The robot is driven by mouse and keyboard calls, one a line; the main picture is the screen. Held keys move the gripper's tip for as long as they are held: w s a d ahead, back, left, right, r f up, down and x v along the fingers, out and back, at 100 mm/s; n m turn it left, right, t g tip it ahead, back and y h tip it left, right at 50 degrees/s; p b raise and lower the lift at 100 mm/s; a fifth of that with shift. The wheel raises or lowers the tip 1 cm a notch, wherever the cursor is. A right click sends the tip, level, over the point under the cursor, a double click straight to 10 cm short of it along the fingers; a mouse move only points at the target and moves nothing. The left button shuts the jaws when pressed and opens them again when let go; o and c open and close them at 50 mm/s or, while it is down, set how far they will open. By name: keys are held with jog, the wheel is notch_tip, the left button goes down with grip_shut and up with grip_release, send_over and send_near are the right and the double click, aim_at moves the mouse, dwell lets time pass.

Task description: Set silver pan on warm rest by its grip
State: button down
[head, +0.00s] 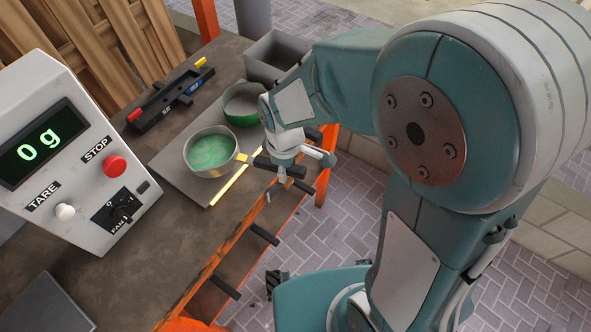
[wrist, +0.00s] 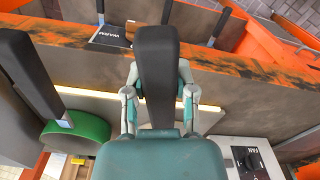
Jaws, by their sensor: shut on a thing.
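The silver pan (head: 203,168), with green inside, is over the grey plate with a yellow front edge (head: 232,183). I cannot tell whether it touches the plate. My gripper (head: 284,165) is shut on its black handle, which points toward the bench's front edge. In the wrist view the black handle (wrist: 157,65) stands between the fingers of my gripper (wrist: 157,95), and the pan's bowl is hidden. A dark tag reading WARM (wrist: 112,37) shows beyond the orange bench edge in the wrist view; the warm rest itself is not clear.
A green pan (head: 258,118) stands just behind, its dark handle (wrist: 30,75) to the left in the wrist view. A white scale box (head: 75,150) reading 0 g stands left. A black rack (head: 172,98) and grey bin (head: 272,60) lie behind. Black bars (head: 263,234) stick out along the orange front edge.

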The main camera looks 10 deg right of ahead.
aim_at(266, 161)
jog(key=shift+w+a+f, duration=0.1)
jog(key=shift+w+a, duration=0.2)
jog(key=shift+a, duration=0.35)
jog(key=shift+w+a, duration=0.35)
jog(key=shift+a, duration=0.35)
jog(key=shift+w+a+f, duration=0.1)
jog(key=shift+w+a, duration=0.2)
jog(key=shift+a, duration=0.35)
jog(key=shift+s+f, duration=0.1)
jog(key=shift+f, duration=1.15)
jog(key=shift+c, duration=1.8)
grip_release()
notch_tip(266, 161, up, 12)
jog(key=s+d+r+m+t, duration=0.2)
jog(key=s+d+r+m, duration=0.2)
jog(key=d, duration=0.4)
jog(key=s+d+r+m+t, duration=0.3)
jog(key=s+d+r+m, duration=0.2)
jog(key=s+d+m, duration=0.2)
jog(key=shift+s+d+r+m+t, duration=0.25)
jog(key=shift+s+d+m+t, duration=0.05)
jog(key=shift+d+m, duration=0.65)
